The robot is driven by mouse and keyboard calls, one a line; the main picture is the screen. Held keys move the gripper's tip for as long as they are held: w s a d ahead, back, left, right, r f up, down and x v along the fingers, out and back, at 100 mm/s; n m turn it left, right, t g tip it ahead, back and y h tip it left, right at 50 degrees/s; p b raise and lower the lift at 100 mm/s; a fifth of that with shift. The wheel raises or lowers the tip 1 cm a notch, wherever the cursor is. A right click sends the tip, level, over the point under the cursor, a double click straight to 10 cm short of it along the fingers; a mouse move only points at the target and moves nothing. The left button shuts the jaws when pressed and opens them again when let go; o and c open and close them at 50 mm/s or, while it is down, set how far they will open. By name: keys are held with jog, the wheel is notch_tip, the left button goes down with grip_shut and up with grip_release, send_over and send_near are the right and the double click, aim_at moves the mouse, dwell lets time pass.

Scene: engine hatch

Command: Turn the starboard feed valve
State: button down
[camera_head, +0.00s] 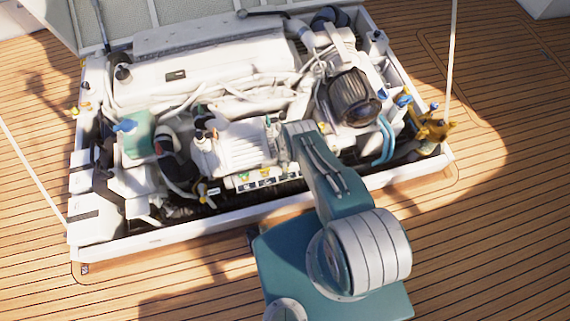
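The engine hatch is open. I cannot tell for certain which fitting is the starboard feed valve. A blue handle (404,101) sits near the right side of the bay, above a brass-yellow fitting (432,131) on the right rim. On the left, a small blue piece (125,126) tops a green-blue box, and a small yellow-tipped part (204,197) shows near the front. My arm reaches from the bottom of the picture over the front rim to the middle of the bay. My gripper cannot be made out beyond the arm's far end; its fingers are hidden.
The white hatch frame (190,232) rings the engine as a raised edge. A dark ribbed round unit (354,97) and light-blue hoses (384,140) stand at the right. Thin lines rise at left and right. The wooden deck (500,220) is clear at right.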

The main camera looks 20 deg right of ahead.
jog(key=shift+n, duration=1.2)
jog(key=c, duration=0.6)
grip_release()
notch_tip(320, 180, up, 12)
jog(key=shift+w+a, duration=0.1)
